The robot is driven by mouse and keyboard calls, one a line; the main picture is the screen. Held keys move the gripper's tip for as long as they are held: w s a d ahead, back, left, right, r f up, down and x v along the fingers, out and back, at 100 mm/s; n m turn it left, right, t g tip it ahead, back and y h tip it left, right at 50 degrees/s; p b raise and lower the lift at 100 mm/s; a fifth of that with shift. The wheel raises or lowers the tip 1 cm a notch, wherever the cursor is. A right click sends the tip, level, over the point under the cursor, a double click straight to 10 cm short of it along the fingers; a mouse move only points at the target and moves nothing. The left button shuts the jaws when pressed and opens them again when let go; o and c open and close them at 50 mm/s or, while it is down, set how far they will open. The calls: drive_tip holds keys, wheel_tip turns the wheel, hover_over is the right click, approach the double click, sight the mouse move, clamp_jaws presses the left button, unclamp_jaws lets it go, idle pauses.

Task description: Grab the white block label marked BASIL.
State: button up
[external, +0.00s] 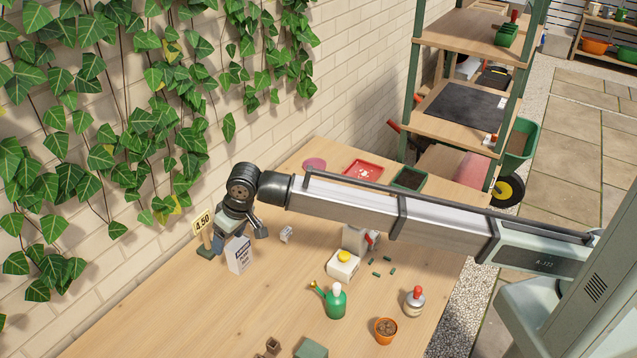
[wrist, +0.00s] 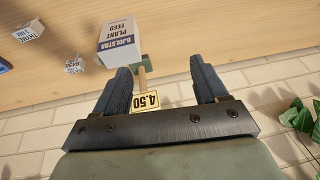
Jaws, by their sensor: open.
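A small white block (wrist: 74,64) with dark lettering lies left of my gripper in the wrist view. Its lettering is too small and tilted for me to confirm BASIL. It seems to be the small white block (external: 286,235) right of my gripper in the external view. My gripper (wrist: 160,78) is open, with nothing held between its fingers. It is low over the back left of the table, near the wall, in the external view (external: 240,236). The block is apart from the fingers.
A plant feed box (wrist: 117,38) and a 4.50 price sign (wrist: 146,102) stand close to my gripper. Another white lettered block (wrist: 28,30) is farther left. A green watering can (external: 336,303) stands nearer the front. The brick wall (external: 120,255) borders the table.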

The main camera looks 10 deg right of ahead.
sight(258, 221)
drive_tip(key=w+d+f+m+h, duration=0.1)
drive_tip(key=w+d, duration=0.4)
drive_tip(key=w, duration=0.4)
drive_tip(key=w+d+f+h, duration=0.15)
drive_tip(key=w+d, duration=0.25)
drive_tip(key=w, duration=0.5)
drive_tip(key=f, duration=0.5)
drive_tip(key=w+f, duration=0.1)
drive_tip(key=f, duration=0.2)
drive_tip(key=shift+a+f, duration=0.3)
drive_tip(key=shift+w+a+f, duration=0.1)
drive_tip(key=shift+a+f, duration=0.1)
drive_tip(key=shift+f, duration=0.7)
drive_tip(key=shift+a+f, duration=0.2)
drive_tip(key=shift+f, duration=0.65)
drive_tip(key=shift+w+a+f, duration=0.1)
drive_tip(key=shift+a+f, duration=0.1)
drive_tip(key=shift+f, duration=0.7)
drive_tip(key=shift+c, duration=0.2)
drive_tip(key=c, duration=1)
drive_tip(key=shift+r, duration=0.15)
